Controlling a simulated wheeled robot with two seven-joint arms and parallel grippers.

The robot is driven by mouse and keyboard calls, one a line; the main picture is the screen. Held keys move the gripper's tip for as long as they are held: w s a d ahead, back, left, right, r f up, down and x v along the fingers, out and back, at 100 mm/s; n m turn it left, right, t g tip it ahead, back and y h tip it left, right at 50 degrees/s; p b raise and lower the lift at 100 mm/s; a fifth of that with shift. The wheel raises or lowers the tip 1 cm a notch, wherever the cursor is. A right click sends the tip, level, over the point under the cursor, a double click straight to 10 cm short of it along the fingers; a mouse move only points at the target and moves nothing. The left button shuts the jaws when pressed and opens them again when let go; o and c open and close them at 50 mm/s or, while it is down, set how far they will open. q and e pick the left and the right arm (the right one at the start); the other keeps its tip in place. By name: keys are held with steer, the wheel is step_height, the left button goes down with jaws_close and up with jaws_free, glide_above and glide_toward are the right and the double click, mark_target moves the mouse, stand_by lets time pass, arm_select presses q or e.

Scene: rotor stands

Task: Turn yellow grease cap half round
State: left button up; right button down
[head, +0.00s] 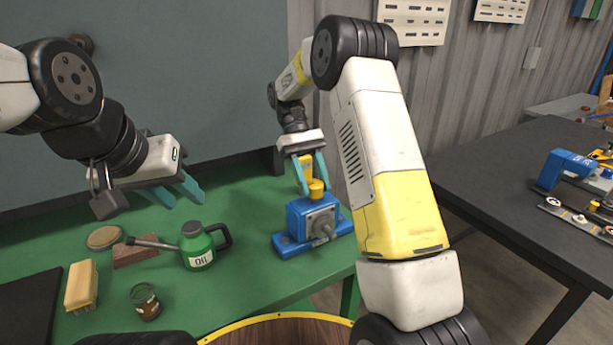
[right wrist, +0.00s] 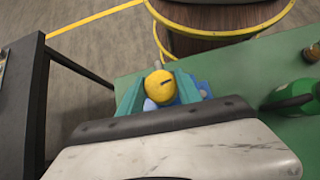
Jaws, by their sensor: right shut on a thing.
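The yellow grease cap (head: 316,189) sits on top of a blue rotor stand (head: 312,221) near the right end of the green table. My right gripper (head: 312,181) points down and its teal fingers are shut on the cap. In the right wrist view the round cap (right wrist: 160,84) shows between the fingers (right wrist: 162,92), with a dark slot mark on its top. The blue body below it is mostly hidden there. My left gripper (head: 182,190) is open and empty, above the table behind the oil can.
A green oil can (head: 200,249) with a long spout stands left of the rotor stand. A brush (head: 82,285), a small jar (head: 145,300), a brown block (head: 135,254) and a round tin (head: 103,237) lie farther left. A dark table (head: 490,190) stands at right.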

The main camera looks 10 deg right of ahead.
steer(key=m+y, duration=0.3)
steer(key=m, duration=0.1)
steer(key=shift+d+m+y, duration=0.1)
steer(key=shift+m+y, duration=0.2)
steer(key=m+t+y, duration=0.1)
steer(key=m+y, duration=0.3)
steer(key=m, duration=0.1)
steer(key=shift+r, duration=0.1)
steer(key=m+t+y, duration=0.1)
steer(key=m, duration=0.1)
steer(key=m+t+y, duration=0.1)
steer(key=m, duration=0.2)
steer(key=shift+y, duration=0.3)
steer(key=shift+m+t+y, duration=0.6)
steer(key=shift+m+t, duration=1)
steer(key=shift+m, duration=0.4)
steer(key=c, duration=0.8)
jaws_free()
steer(key=v, duration=0.7)
steer(key=shift+d+r, duration=0.2)
steer(key=shift+d, duration=0.15)
